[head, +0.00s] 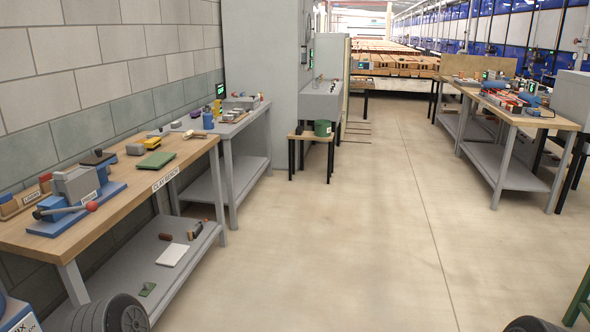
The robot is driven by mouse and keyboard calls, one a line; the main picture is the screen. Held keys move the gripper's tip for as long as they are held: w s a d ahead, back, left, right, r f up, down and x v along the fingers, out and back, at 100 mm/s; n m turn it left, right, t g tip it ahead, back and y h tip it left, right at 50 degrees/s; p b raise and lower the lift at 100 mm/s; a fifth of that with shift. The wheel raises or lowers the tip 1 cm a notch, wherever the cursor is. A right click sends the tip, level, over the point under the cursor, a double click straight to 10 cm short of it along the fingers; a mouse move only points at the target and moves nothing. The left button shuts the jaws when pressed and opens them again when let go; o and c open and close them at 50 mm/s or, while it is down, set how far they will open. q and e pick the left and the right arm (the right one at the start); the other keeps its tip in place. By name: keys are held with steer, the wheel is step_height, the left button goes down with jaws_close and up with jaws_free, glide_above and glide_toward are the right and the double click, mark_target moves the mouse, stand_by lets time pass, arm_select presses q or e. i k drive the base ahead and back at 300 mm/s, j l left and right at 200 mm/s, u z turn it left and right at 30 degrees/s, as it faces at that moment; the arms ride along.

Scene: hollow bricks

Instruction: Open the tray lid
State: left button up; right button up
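No thing in the head view can be clearly told as the tray lid. A small pale box (241,103) on the grey bench at the left might be a lidded tray, but it is too small to tell. A green flat slab (156,160) lies on the near wooden bench. Neither of my grippers is in view.
The near wooden bench (130,184) along the left wall carries a blue-based press (80,192) and small tools. A small stool (303,138) holds a green pot (322,128). Another cluttered bench (556,121) stands at the right. The floor (350,240) between them is clear.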

mark_target(157, 132)
steer(key=i, duration=2.6)
steer(key=i+l, duration=0.1)
steer(key=i, duration=0.65)
steer(key=i+u, duration=0.1)
steer(key=i, duration=0.65)
steer(key=i+l+u, duration=0.1)
steer(key=i, duration=0.65)
steer(key=i+l+u, duration=0.35)
steer(key=i, duration=0.15)
steer(key=i+l+u, duration=0.25)
steer(key=i+u, duration=0.15)
steer(key=i, duration=0.1)
